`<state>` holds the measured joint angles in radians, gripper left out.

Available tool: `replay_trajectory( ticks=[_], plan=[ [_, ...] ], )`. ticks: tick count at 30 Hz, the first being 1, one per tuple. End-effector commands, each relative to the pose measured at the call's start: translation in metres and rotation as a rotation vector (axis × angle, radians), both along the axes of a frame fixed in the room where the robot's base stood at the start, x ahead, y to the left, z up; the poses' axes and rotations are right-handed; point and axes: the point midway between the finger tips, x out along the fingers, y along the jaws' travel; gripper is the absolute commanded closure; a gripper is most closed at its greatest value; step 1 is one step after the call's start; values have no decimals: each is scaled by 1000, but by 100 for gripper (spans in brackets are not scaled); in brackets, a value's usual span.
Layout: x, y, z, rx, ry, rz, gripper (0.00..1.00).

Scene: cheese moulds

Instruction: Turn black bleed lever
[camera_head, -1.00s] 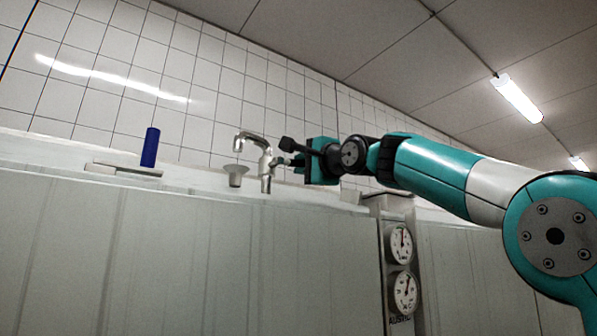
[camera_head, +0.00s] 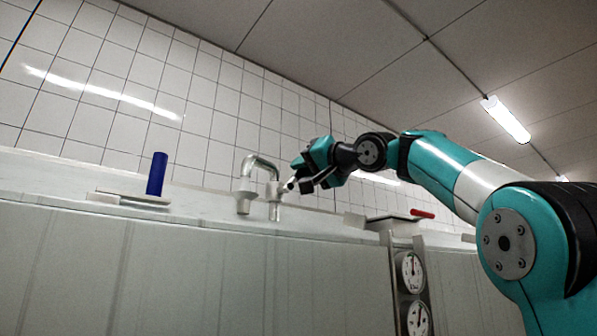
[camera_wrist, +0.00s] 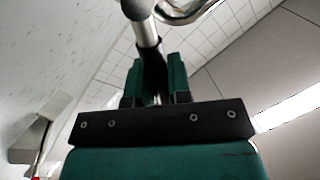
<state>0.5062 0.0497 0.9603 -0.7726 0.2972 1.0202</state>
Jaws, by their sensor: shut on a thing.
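The black bleed lever (camera_wrist: 152,62) is between the two fingers of my gripper (camera_wrist: 157,78) in the wrist view, and the gripper is shut on it. Beyond the fingers a pale metal section and a dark rounded end show. In the head view my gripper (camera_head: 300,181) is tilted, at the right side of the metal valve body (camera_head: 275,205). A curved metal pipe (camera_head: 256,160) rises from that body and bends over to the left. There the lever is mostly hidden by the gripper.
A pale cup-like piece (camera_head: 244,203) is below the pipe's end. A blue cylinder (camera_head: 156,174) stands on a pale board (camera_head: 112,198) at left. A red handle (camera_head: 422,213) lies right, above two gauges (camera_head: 411,272). A tiled wall (camera_head: 200,110) is behind.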

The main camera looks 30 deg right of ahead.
Motion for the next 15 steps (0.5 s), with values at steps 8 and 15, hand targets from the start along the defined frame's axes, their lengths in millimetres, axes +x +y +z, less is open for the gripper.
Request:
replay_trajectory(
  ticks=[8, 15],
  plan=[
    [-2, 4, 6, -119, -11, -1, 100],
    [-2, 6, 7, -156, -14, -3, 100]
  ],
)
